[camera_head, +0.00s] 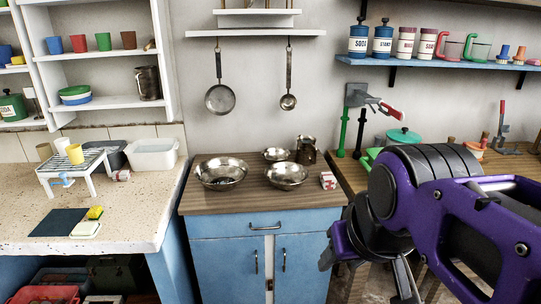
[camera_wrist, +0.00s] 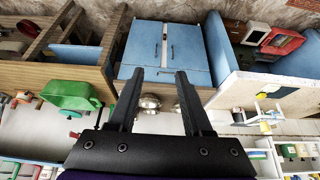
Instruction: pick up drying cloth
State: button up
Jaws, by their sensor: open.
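A flat dark blue cloth (camera_head: 60,222), which looks like the drying cloth, lies on the speckled stone counter (camera_head: 130,205) at the left in the head view. A yellow sponge (camera_head: 95,212) and a pale green-white block (camera_head: 85,230) lie at its right edge. My gripper is at the lower right in the head view, far from the cloth and partly cut off by the frame. In the wrist view my gripper (camera_wrist: 159,75) is open, with nothing between its two black fingers.
A white rack (camera_head: 75,168) with cups stands behind the cloth, beside a white tub (camera_head: 152,154). Metal bowls (camera_head: 221,172) stand on the wooden middle counter (camera_head: 225,199). A green container (camera_wrist: 72,95) shows in the wrist view. The stone counter's front right is clear.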

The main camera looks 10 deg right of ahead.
aim_at(327, 179)
jog(key=i+l, duration=0.65)
jog(key=i, duration=0.15)
